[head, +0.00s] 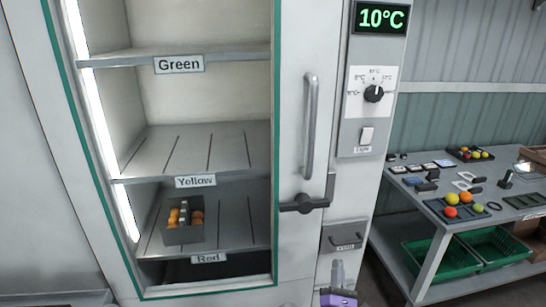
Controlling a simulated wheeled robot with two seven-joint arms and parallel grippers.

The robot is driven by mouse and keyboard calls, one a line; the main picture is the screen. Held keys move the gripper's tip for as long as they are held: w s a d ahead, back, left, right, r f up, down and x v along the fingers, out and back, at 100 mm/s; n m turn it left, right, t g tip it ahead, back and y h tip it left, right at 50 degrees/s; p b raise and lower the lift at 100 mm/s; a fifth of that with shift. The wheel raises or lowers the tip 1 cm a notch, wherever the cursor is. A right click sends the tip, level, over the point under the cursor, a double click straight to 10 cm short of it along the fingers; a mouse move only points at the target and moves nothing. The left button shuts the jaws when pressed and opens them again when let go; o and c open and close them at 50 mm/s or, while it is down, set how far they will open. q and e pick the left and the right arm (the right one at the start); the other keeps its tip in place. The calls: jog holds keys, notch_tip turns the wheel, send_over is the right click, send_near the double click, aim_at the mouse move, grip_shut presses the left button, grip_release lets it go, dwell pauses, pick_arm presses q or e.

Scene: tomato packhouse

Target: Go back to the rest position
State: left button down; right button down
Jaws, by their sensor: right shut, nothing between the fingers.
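My right gripper (337,266), grey-fingered with a purple body, shows at the bottom edge, right of centre. It is shut and empty, in front of the cabinet's lower right part. My left gripper is out of view. The tall cooling cabinet (292,240) shows its inside within a teal-edged frame. A dark box (184,236) with orange tomatoes (174,216) sits on the shelf with the Red label (208,258). The shelves with the Yellow label (195,181) and the Green label (178,64) look empty.
A handle (310,125) and a dark latch (305,203) stick out from the cabinet. A display (381,18) reads 10°C above a dial (374,93). At the right, a workbench (426,212) holds tomatoes and small items, with green crates (440,285) below. Floor shows between cabinet and bench.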

jog(key=s+d+f+m+g+h+p, duration=0.1)
jog(key=s+d+f+m+g, duration=0.25)
jog(key=f+m, duration=0.35)
jog(key=s+d+f+m+g+h+p, duration=0.15)
jog(key=f+m+g, duration=0.3)
jog(key=f, duration=0.45)
jog(key=s+a+f+m+g+y, duration=0.2)
jog(key=s+f+m+g+y, duration=0.1)
jog(key=s+f+m+g, duration=0.35)
jog(key=s+a+f+m+g+y+p, duration=0.1)
jog(key=s+a+m+g+y+p, duration=0.3)
jog(key=s+a+m+g+y, duration=0.3)
jog(key=s+a+m+y, duration=0.1)
jog(key=s+a+m, duration=0.4)
jog(key=s+a, duration=0.4)
jog(key=shift+s+a+f, duration=0.25)
jog(key=shift+s+f, duration=0.15)
jog(key=shift+s, duration=0.6)
jog(key=c, duration=1.8)
grip_release()
jog(key=shift+g, duration=0.25)
